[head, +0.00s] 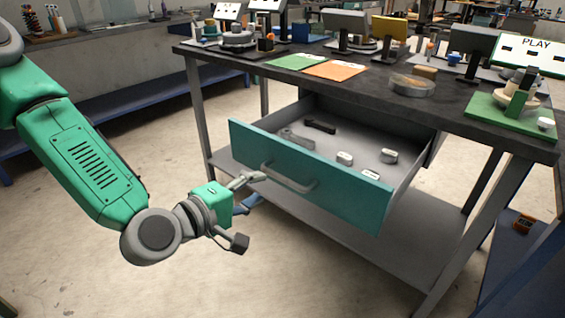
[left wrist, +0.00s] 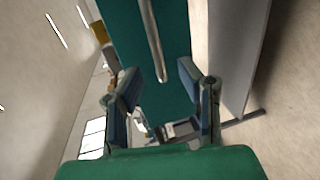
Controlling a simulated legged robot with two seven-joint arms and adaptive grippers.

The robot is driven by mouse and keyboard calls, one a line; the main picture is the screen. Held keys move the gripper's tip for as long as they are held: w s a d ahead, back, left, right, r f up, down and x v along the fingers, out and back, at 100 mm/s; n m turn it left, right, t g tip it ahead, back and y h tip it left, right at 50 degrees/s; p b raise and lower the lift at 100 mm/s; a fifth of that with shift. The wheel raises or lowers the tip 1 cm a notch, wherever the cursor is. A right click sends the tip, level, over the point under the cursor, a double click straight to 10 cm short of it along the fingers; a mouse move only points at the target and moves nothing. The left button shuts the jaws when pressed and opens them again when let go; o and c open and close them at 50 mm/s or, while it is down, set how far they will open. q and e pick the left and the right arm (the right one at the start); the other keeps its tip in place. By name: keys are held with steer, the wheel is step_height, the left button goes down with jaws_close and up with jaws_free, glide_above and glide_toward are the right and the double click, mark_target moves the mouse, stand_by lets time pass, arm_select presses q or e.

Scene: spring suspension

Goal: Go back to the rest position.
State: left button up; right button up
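My left gripper (head: 246,209) is in front of the pulled-out teal drawer (head: 340,190), by the left end of its grey handle (head: 290,180). Its two fingers are spread wide with nothing between them. In the left wrist view, the open gripper (left wrist: 160,88) faces the teal drawer front (left wrist: 178,30), and the handle (left wrist: 152,40) runs ahead of the gap between the fingers. The upper finger looks close to the handle in the head view; I cannot tell whether it touches. My right gripper is not in view.
The drawer stands open under a dark workbench (head: 450,105) and holds several small parts. The bench top carries tablets, green and orange sheets (head: 335,70) and devices. A lower grey shelf (head: 390,255) lies beneath. The floor (head: 75,260) around my left arm is clear.

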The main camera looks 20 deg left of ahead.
arm_select(q)
steer(key=s+d+f+m+g+y+p, duration=0.1)
steer(key=s+f+m+g+p, duration=0.3)
steer(key=s+f+m+g, duration=0.7)
steer(key=s+a+f+m+g+y+p, duration=0.1)
steer(key=s+a+f+y, duration=0.1)
steer(key=s, duration=0.5)
steer(key=s+a+f+m+g+y+p, duration=0.1)
steer(key=s+a+f+m+g+y, duration=0.1)
steer(key=s+a+f, duration=0.3)
step_height(320, 180, down, 3)
steer(key=s, duration=0.2)
steer(key=shift+s+a+r+m+p, duration=0.2)
steer(key=shift+s+m+p, duration=0.1)
steer(key=shift+p, duration=0.1)
